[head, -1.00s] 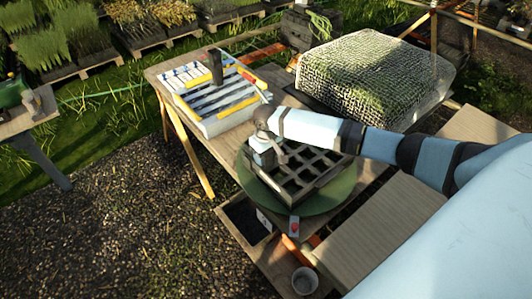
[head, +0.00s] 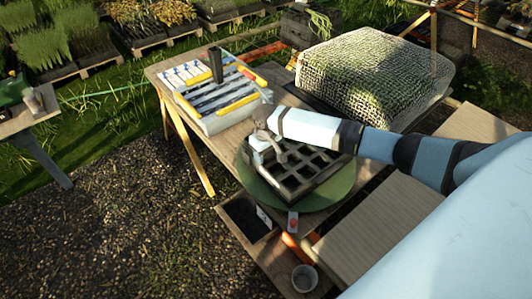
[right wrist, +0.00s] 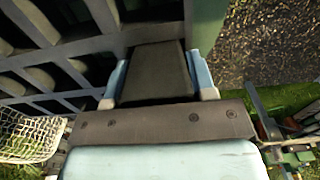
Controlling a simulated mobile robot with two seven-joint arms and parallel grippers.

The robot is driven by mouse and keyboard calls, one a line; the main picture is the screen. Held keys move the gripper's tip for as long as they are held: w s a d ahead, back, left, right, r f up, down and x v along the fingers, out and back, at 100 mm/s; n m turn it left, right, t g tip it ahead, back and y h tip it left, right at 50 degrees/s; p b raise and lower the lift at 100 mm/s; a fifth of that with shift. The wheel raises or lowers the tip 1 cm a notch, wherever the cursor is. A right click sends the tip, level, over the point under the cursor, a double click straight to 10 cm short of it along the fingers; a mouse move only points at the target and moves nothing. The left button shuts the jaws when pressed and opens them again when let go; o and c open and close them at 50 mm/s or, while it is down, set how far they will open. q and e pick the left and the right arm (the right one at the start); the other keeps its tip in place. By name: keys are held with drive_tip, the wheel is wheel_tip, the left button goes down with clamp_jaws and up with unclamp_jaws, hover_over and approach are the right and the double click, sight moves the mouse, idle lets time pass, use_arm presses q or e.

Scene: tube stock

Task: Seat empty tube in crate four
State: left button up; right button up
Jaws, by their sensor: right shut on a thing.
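The crate (head: 318,182) is a dark grid of square cells on a round green disc (head: 340,193). My right gripper (head: 262,143) is at the crate's far left corner in the head view. In the right wrist view the gripper (right wrist: 160,85) has its two pale blue fingers on either side of a dark, tapering, square-sided tube (right wrist: 158,72), shut on it. The grid of the crate (right wrist: 60,70) runs beside and behind the tube there. The tube's lower end is hidden, so I cannot tell how deep it sits. My left gripper is not in view.
A white rack (head: 205,125) with blue and yellow strips and a dark upright piece (head: 216,65) stands behind on the table. A mesh-covered block (head: 375,75) is at the back right. A dark bin (head: 243,218) and a small cup (head: 305,279) are in front.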

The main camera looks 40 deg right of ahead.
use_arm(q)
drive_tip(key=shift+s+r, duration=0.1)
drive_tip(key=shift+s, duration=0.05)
use_arm(e)
drive_tip(key=shift+s+a+f, duration=0.15)
drive_tip(key=shift+s+f, duration=0.2)
drive_tip(key=shift+f, duration=0.2)
drive_tip(key=shift+s+a+f, duration=0.1)
drive_tip(key=shift+s+f, duration=0.2)
drive_tip(key=shift+f, duration=0.25)
drive_tip(key=o, duration=0.8)
drive_tip(key=shift+o, duration=0.8)
drive_tip(key=r, duration=0.2)
drive_tip(key=w+r, duration=0.1)
drive_tip(key=r, duration=0.2)
drive_tip(key=shift+w+d+r, duration=0.15)
drive_tip(key=shift+r, duration=0.1)
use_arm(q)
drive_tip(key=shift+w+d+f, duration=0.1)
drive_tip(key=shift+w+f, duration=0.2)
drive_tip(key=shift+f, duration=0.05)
use_arm(e)
wheel_tip(320, 180, up, 11)
drive_tip(key=shift+s+f, duration=0.2)
drive_tip(key=shift+s, duration=0.05)
drive_tip(key=shift+d, duration=0.1)
